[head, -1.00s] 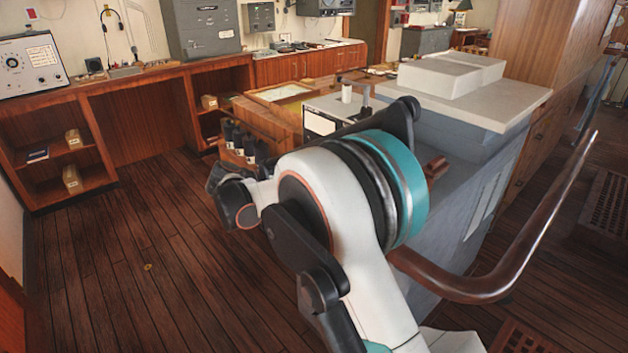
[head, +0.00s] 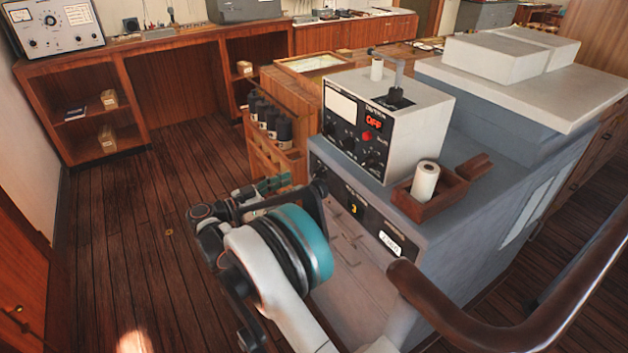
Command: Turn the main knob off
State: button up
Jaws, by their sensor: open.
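A white instrument box (head: 415,115) stands on the grey console. Its dark front panel (head: 356,129) carries a white meter, several small dark knobs, a round red button or lamp and a red display reading OFF. I cannot tell which knob is the main one. My gripper (head: 273,190) shows small and partly hidden behind my own arm, left of the console. It is open, holds nothing that I can see, and is lower than the panel and apart from it.
The grey console (head: 480,185) bears a wooden tray (head: 410,205) with a white roll. A curved brown handrail (head: 470,325) crosses the right front. A metered instrument (head: 52,28) stands on the left shelf. Wooden floor (head: 150,240) is clear at left.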

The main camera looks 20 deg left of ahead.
aim_at(313, 178)
jog(key=b+x, duration=0.2)
jog(key=x, duration=0.6)
jog(key=shift+w+d, duration=0.25)
jog(key=shift+c, duration=0.6)
jog(key=c, duration=1)
